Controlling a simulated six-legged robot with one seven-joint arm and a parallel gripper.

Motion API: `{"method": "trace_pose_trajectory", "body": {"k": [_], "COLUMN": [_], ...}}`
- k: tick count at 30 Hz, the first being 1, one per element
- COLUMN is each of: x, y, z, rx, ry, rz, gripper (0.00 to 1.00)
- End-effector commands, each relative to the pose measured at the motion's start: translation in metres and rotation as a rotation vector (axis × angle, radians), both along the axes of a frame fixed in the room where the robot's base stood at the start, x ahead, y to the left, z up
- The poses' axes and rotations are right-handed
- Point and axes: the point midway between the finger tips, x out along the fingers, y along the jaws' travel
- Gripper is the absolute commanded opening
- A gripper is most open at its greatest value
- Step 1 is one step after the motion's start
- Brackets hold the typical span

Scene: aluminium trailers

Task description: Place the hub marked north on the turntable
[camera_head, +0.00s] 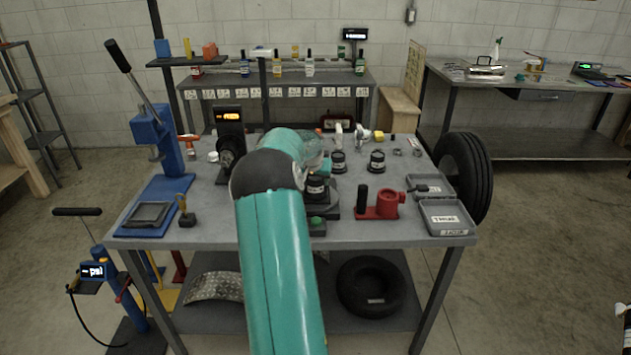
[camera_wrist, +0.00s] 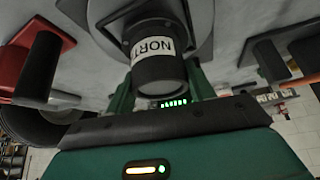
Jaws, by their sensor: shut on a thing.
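The hub marked north (camera_wrist: 156,62) is a dark cylinder with a white label on which "NORT" can be read. It sits between the two green fingers of my gripper (camera_wrist: 160,88), which is shut on it. In the wrist view a round grey plate (camera_wrist: 203,50), apparently the turntable, lies right behind the hub; I cannot tell whether they touch. In the head view the hub (camera_head: 316,188) shows just right of my arm, over a dark base (camera_head: 333,212) with a green button. My arm hides part of that base and most of my gripper.
Two more dark hubs (camera_head: 338,161) (camera_head: 377,161) stand behind on the grey bench (camera_head: 255,231). A red fixture with a black handle (camera_head: 382,206) is close on the right, then grey labelled trays (camera_head: 447,231). A dark gauge stand (camera_head: 231,145) and blue press (camera_head: 155,145) are left.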

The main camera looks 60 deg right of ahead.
Motion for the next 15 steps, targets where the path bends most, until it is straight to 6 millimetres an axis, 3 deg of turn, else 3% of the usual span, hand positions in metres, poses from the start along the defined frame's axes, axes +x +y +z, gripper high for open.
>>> {"method": "trace_pose_trajectory", "body": {"k": [13,14,15], "x": [0.0000,-0.0002,-0.0002], "y": [-0.0008,-0.0001,-0.0001], "z": [-0.0074,-0.0093,-0.0091], "rx": [-0.005,-0.002,-0.002], "ry": [-0.001,-0.001,-0.001], "rz": [0.000,0.000,0.000], "gripper": [0.06,0.57,0.65]}}
